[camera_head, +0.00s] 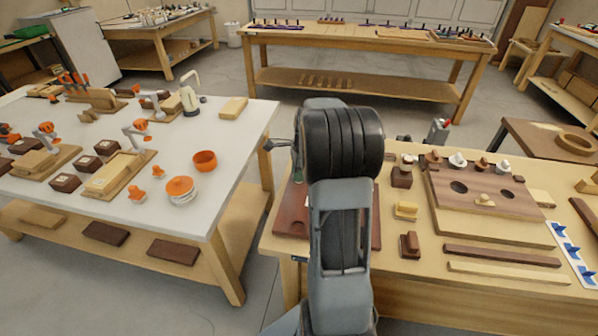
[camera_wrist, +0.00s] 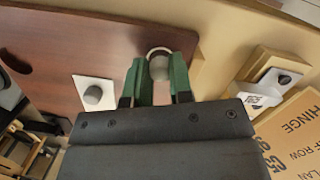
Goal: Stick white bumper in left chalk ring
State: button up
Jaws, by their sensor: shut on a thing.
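My gripper (camera_wrist: 158,76) has green fingers shut on a pale grey-white round bumper (camera_wrist: 158,66) in the wrist view. A pale chalk ring (camera_wrist: 157,49) shows as an arc just beyond the bumper, near the edge of a red-brown panel (camera_wrist: 60,45). The fingers hide the rest of that ring; I cannot tell whether the bumper touches the panel.
A pale box with a white label (camera_wrist: 268,88) and a cardboard piece marked HINGE (camera_wrist: 295,140) lie at right in the wrist view. On the bench in the head view, a wooden board with holes (camera_head: 480,205) and several small blocks stand right of my arm.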

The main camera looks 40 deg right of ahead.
jog(key=shift+s+f, duration=0.1)
jog(key=shift+f, duration=0.5)
dwell(2.1)
dwell(0.8)
jog(key=o, duration=0.9)
jog(key=shift+c, duration=0.9)
jog(key=shift+o, duration=0.6)
jog(key=shift+r+p, duration=0.15)
jog(key=shift+p, duration=0.15)
